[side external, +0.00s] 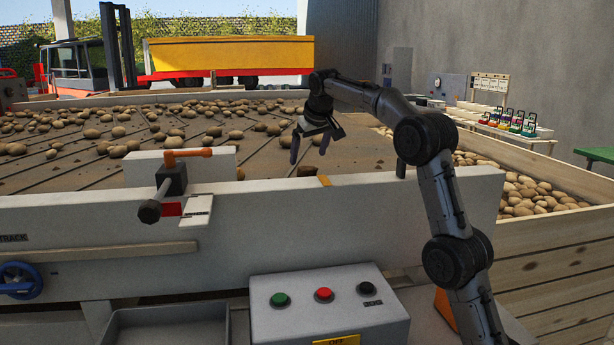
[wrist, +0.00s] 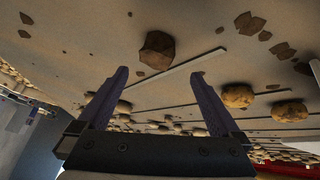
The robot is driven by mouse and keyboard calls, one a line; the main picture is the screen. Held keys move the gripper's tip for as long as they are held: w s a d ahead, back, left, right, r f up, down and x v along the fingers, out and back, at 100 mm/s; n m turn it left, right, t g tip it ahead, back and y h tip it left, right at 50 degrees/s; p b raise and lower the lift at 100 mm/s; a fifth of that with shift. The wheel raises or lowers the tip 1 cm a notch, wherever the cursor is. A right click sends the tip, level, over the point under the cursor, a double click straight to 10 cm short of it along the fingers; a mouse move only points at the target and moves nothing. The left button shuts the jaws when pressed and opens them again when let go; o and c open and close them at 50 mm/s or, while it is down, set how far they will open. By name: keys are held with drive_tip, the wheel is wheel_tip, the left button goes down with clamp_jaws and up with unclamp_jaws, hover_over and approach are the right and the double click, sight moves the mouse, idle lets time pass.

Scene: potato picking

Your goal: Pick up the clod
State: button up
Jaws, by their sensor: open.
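The clod (wrist: 157,48) appears to be the dark brown, angular lump in the wrist view, lying on the brown belt just beyond the fingertips and roughly centred between them. My gripper (wrist: 159,74) is open, with its two dark purple-grey fingers apart and nothing between them. In the side view my gripper (side external: 310,152) hangs above the belt near its front wall, fingers pointing down.
Rounder potatoes (wrist: 237,95) lie to the right of the clod in the wrist view, with dark flat crumbs (wrist: 249,23) nearby.

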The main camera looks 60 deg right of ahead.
sight(308, 169)
drive_tip(key=shift+s+x, duration=0.15)
drive_tip(key=shift+x, duration=1.45)
drive_tip(key=shift+s+x, duration=0.2)
drive_tip(key=shift+x, duration=1.45)
drive_tip(key=c, duration=1.4)
drive_tip(key=shift+c, duration=0.2)
drive_tip(key=shift+d, duration=0.1)
